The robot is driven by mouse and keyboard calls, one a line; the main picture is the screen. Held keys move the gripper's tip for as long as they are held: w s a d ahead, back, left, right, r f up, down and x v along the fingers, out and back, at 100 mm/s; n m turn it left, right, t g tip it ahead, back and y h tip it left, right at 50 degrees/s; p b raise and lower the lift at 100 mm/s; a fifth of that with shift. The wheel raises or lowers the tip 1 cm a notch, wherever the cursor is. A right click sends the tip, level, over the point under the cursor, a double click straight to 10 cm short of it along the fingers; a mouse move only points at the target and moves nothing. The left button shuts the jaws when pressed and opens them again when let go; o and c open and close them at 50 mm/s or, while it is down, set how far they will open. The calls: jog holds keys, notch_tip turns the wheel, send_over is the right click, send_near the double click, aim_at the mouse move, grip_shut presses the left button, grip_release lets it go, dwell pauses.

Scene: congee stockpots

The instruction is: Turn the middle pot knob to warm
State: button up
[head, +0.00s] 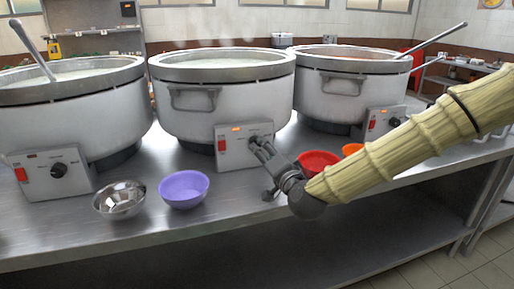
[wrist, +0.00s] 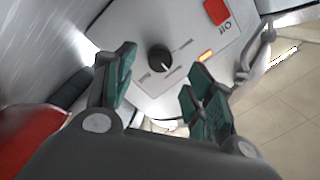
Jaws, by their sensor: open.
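The middle pot (head: 222,98) is a large grey steel stockpot with a white control box (head: 228,149) on its front. In the wrist view its round black knob (wrist: 159,58) sits on the panel (wrist: 180,88), with a small pale mark at its lower right edge. My gripper (head: 259,147) is in front of this box and hides much of the knob in the head view. In the wrist view my gripper (wrist: 160,76) is open, with green-padded fingers at the knob's lower left and lower right. The knob appears ahead between them; I cannot tell whether they touch it.
A red rocker switch (wrist: 217,12) and a lit orange lamp (wrist: 206,55) are on the panel. The left pot (head: 72,105) and right pot (head: 350,88) stand either side. A steel bowl (head: 119,200), purple bowl (head: 184,189), red bowl (head: 318,161) and orange bowl (head: 352,149) stand on the counter.

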aim_at(256, 142)
jog(key=shift+x, duration=2.7)
jog(key=c, duration=1)
